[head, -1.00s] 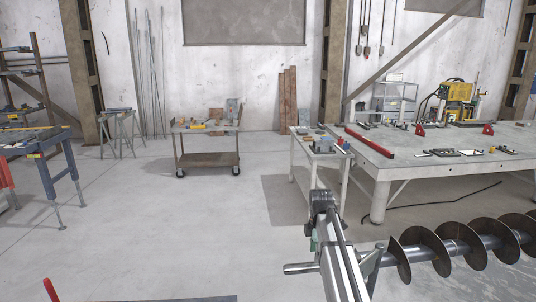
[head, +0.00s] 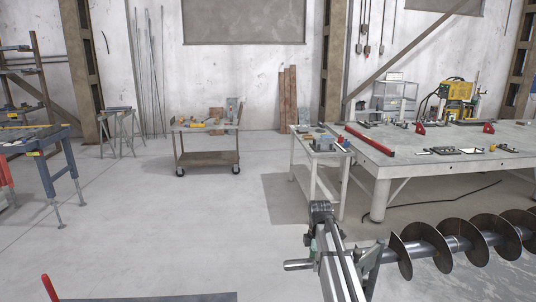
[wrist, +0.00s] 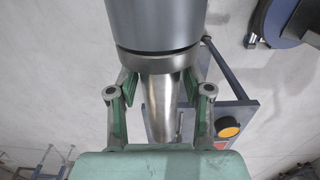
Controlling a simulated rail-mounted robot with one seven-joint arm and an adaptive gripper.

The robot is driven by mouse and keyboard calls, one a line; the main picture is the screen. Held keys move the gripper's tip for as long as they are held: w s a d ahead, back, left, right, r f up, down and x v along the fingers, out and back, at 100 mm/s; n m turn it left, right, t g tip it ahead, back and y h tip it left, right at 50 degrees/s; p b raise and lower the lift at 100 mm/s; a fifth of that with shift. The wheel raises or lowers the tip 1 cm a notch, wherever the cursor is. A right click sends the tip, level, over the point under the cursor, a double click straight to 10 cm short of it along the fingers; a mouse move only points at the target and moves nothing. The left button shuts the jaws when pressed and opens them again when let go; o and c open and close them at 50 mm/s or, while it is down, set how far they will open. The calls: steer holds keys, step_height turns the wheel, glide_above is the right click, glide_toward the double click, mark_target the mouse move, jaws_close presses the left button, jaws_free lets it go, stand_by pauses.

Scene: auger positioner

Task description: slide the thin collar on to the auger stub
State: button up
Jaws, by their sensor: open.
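In the wrist view, a thin dark-grey metal collar (wrist: 158,63) sits around the bright auger stub (wrist: 160,108), close to the end of the wider grey cylinder (wrist: 155,25). A narrow dark line shows between the collar and that cylinder. My gripper (wrist: 159,88) is open, with one green-padded finger on each side of the stub and the tips near the collar's lower edge. I cannot tell whether they touch it.
A long workbench (head: 440,157) with tools and a small white table (head: 318,150) stand behind the auger. A wheeled cart (head: 207,157) is farther back. In the wrist view, a dark plate with an orange button (wrist: 228,128) is right of the gripper. The left-centre floor is clear.

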steer(key=shift+d, duration=0.2)
steer(key=shift+w+d, duration=0.1)
steer(key=shift+d, duration=0.5)
steer(key=shift+a+r+p, duration=0.1)
steer(key=shift+a+p, duration=0.2)
steer(key=shift+a, duration=0.5)
steer(key=shift+r+p, duration=2.8)
steer(key=shift+r, duration=2.15)
steer(key=s+a+f+m+g+b, duration=0.15)
steer(key=s+f+m, duration=0.25)
steer(key=s+f, duration=1.15)
steer(key=s+f+m+g+b, duration=0.2)
steer(key=s+f+m, duration=0.3)
steer(key=s+f, duration=1)
steer(key=s+f+m+g, duration=0.1)
steer(key=s+f+m, duration=0.2)
steer(key=s+f, duration=0.3)
steer(key=s+f+m+g+b, duration=0.1)
steer(key=s+f+m, duration=0.3)
steer(key=s, duration=0.9)
steer(key=s+d+f+m+g+b, duration=0.1)
steer(key=s+f+m, duration=0.2)
steer(key=s+f, duration=0.4)
steer(key=s, duration=0.2)
steer(key=shift+s+f, duration=0.35)
steer(key=shift+f, duration=0.05)
